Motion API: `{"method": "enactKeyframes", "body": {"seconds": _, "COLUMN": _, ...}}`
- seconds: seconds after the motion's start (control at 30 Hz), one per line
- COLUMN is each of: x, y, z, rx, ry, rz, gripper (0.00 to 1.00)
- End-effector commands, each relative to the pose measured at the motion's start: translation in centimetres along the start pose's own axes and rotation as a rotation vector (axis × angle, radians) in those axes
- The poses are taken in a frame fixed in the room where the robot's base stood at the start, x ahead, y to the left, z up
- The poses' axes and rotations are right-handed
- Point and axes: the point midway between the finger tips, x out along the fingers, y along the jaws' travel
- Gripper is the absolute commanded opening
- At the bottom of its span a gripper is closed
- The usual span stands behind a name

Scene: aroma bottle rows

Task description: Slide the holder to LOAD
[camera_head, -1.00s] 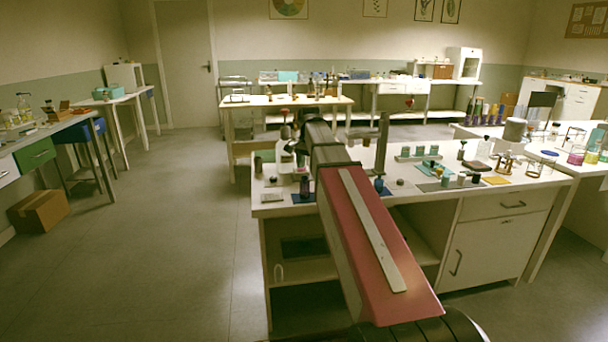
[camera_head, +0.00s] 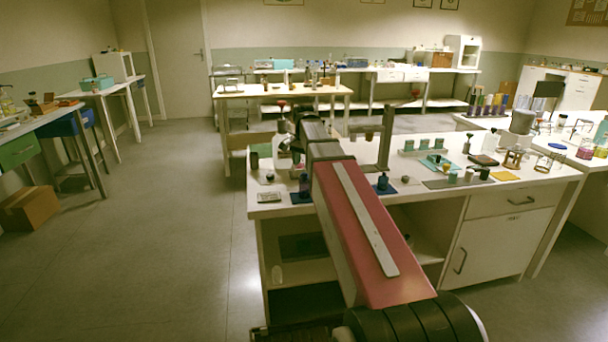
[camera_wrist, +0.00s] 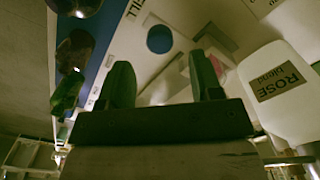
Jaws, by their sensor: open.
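My gripper (camera_wrist: 162,82) is open in the wrist view, its two dark green fingers apart with nothing visibly held between them. Beyond the fingers is a pale surface with a round blue spot (camera_wrist: 159,39) and printed letters, partly cut off, that end in "ILL". A white bottle (camera_wrist: 285,95) labelled "ROSE blend" stands close to the right of the fingers. I cannot clearly pick out the holder, and no LOAD mark is readable. In the head view my arm hides my gripper and part of the bench (camera_head: 468,199) around it.
Dark glossy items stand by a blue strip (camera_wrist: 97,55) left of the fingers in the wrist view.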

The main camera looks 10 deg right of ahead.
Motion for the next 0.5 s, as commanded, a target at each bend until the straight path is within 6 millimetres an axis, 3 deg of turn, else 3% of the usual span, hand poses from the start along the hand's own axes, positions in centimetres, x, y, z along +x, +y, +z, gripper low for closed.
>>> {"method": "enactKeyframes", "body": {"seconds": 0.2, "x": 3.2, "y": 0.0, "z": 0.0, "rx": 0.0, "ry": -0.001, "rz": 0.001, "gripper": 0.59}}
{"method": "enactKeyframes", "body": {"seconds": 0.5, "x": 5.1, "y": 0.0, "z": 0.0, "rx": 0.0, "ry": 0.0, "rz": 0.0, "gripper": 0.59}}
